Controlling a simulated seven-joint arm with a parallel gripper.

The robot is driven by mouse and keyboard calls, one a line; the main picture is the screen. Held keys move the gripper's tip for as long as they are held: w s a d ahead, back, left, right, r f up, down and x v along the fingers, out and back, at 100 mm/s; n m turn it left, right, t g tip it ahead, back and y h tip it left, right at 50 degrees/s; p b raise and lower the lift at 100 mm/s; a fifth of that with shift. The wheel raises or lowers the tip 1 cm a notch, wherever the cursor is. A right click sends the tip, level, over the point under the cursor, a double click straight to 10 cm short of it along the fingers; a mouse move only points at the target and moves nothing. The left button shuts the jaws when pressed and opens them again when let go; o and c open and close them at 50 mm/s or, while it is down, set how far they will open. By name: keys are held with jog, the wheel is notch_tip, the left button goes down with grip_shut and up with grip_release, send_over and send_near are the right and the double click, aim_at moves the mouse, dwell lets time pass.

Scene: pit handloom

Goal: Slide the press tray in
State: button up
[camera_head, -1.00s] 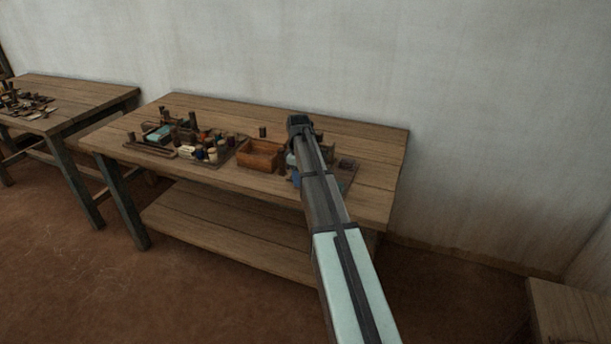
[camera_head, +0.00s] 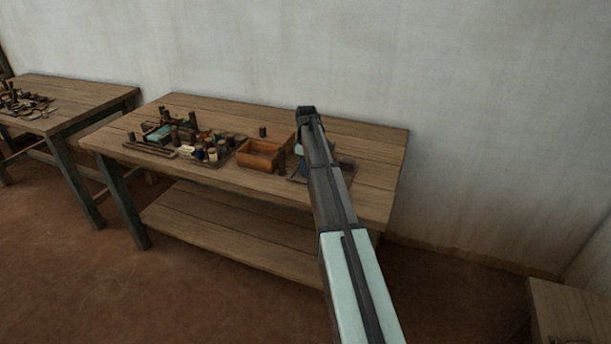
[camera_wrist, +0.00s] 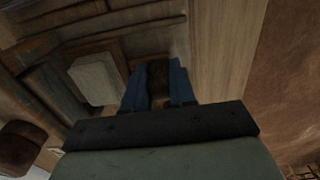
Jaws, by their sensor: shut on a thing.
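My gripper (camera_wrist: 159,92) shows in the wrist view as two blue fingers, closed on a small dark brown piece (camera_wrist: 158,74). I cannot tell for sure that this piece is part of the press tray. In the head view my arm covers most of the gripper; a blue part of it (camera_head: 303,167) shows left of the arm. A dark flat tray (camera_head: 346,168) lies on the right part of the table, partly hidden by my arm; it may be the press tray. How far in it sits cannot be seen.
An orange-brown open box (camera_head: 262,158) stands just left of the gripper. Several small bottles and tools crowd a tray (camera_head: 170,152) further left. A pale block (camera_wrist: 95,80) lies left of the fingers in the wrist view. The table's right end (camera_head: 380,150) is bare.

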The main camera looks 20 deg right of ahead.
jog(key=shift+w+d, duration=1.75)
jog(key=shift+w, duration=0.1)
jog(key=o, duration=0.9)
jog(key=shift+s, duration=0.15)
jog(key=shift+r, duration=0.15)
notch_tip(320, 180, up, 6)
jog(key=shift+r, duration=0.1)
jog(key=shift+a, duration=0.15)
